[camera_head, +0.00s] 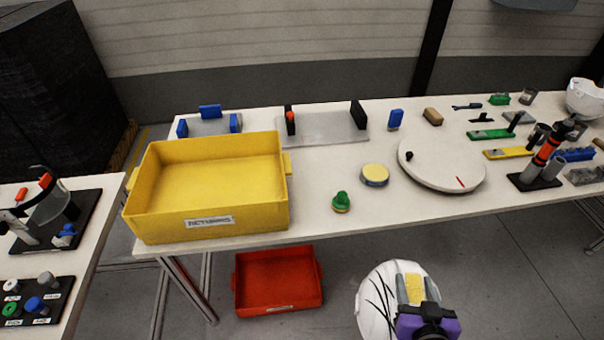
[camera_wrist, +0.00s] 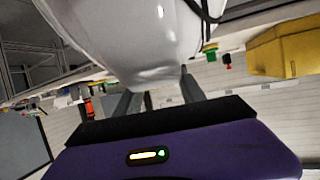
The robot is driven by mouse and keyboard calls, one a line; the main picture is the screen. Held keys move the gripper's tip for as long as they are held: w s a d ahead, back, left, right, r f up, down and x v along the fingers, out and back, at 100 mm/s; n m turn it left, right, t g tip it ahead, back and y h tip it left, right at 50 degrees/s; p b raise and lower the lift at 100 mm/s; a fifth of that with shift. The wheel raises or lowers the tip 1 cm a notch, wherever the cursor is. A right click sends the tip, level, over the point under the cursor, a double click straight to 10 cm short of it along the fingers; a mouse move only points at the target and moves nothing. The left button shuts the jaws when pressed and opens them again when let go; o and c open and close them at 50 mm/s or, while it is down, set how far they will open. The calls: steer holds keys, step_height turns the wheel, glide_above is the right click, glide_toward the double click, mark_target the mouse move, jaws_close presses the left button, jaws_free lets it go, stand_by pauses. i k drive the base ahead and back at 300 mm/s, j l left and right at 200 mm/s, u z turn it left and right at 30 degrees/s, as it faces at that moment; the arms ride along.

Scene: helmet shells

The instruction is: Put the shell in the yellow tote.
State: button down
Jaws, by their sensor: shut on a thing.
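The white helmet shell (camera_head: 374,300) with black stripes is held in front of the table, at the bottom of the head view. My gripper (camera_head: 414,278), purple at its body, is shut on it. In the wrist view the shell (camera_wrist: 145,40) fills the top middle, between and beyond the grey fingers of my gripper (camera_wrist: 157,88). The exact contact is partly hidden. The yellow tote (camera_head: 207,232) stands on the table's left end, labelled and empty, up and left of the shell. It also shows at the right of the wrist view (camera_wrist: 290,52).
A red tote (camera_head: 278,283) lies on the floor below the table's front edge. A green-topped part (camera_head: 341,202), a yellow disc (camera_head: 375,175) and a white turntable (camera_head: 442,165) stand right of the yellow tote. Another white shell (camera_head: 586,98) is at far right.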

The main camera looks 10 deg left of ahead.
mark_target(216, 191)
steer(key=l+u, duration=0.1)
steer(key=u, duration=1.05)
steer(key=l, duration=0.6)
steer(key=k+l+u, duration=0.1)
steer(key=l, duration=0.45)
steer(key=k+l, duration=0.1)
steer(key=l, duration=0.5)
steer(key=i+u, duration=0.05)
